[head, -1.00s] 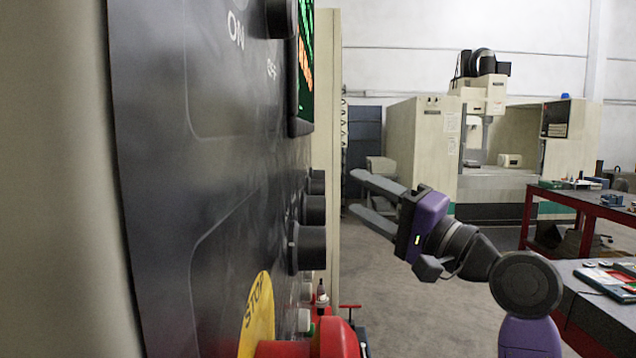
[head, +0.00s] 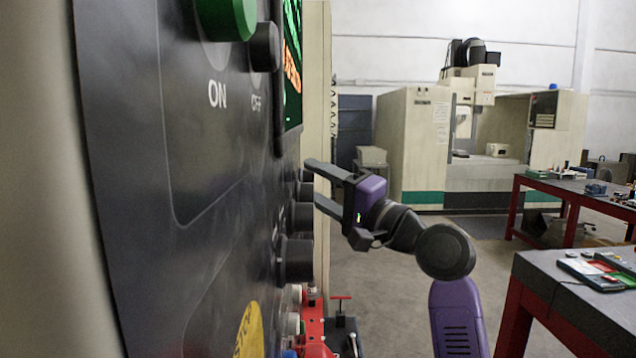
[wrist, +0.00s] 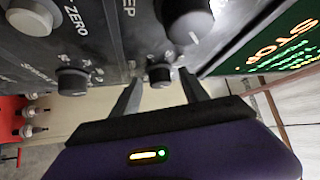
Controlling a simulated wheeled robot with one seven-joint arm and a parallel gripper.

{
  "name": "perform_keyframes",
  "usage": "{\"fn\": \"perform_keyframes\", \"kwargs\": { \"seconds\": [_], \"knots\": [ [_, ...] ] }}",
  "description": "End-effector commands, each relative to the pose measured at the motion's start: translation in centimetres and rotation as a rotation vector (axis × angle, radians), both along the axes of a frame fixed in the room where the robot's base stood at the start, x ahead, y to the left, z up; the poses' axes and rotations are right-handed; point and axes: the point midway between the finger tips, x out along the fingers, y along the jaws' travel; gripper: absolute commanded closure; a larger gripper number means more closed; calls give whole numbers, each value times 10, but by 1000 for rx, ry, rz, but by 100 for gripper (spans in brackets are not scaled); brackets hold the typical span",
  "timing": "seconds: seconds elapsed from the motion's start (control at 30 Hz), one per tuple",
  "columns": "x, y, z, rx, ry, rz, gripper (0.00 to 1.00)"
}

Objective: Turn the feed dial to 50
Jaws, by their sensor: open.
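The dark control panel (head: 150,150) stands on the left of the head view. Several dark knobs stick out of its face, among them an upper one (head: 305,190), a middle one (head: 302,215) and a lower one (head: 294,260). My gripper (head: 313,181) is open, its fingertips close to the upper knob. In the wrist view a small dark knob (wrist: 160,75) with a pale mark lies between the open fingers; I cannot tell whether they touch it. A larger knob (wrist: 188,18) and another small knob (wrist: 72,82) are nearby. No feed label or scale is readable, so I cannot tell which is the feed dial.
A green ON button (head: 228,18), a dark OFF button (head: 264,47) and a lit screen (head: 290,65) are higher on the panel. A yellow emergency label (head: 248,330) is low. Red-framed benches (head: 575,285) stand right. Open floor lies beyond my arm.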

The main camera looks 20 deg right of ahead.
Motion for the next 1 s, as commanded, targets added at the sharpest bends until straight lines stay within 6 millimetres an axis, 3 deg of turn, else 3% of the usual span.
{"fn": "perform_keyframes", "kwargs": {
  "seconds": [0.1, 0.37, 1.0],
  "knots": [
    [0, 0, 0, 0, 0, 0, 48],
    [0, 0, 0, 0, 0, 0, 99],
    [1, 0, -9, -29, -91, 1, 100]
  ]
}}
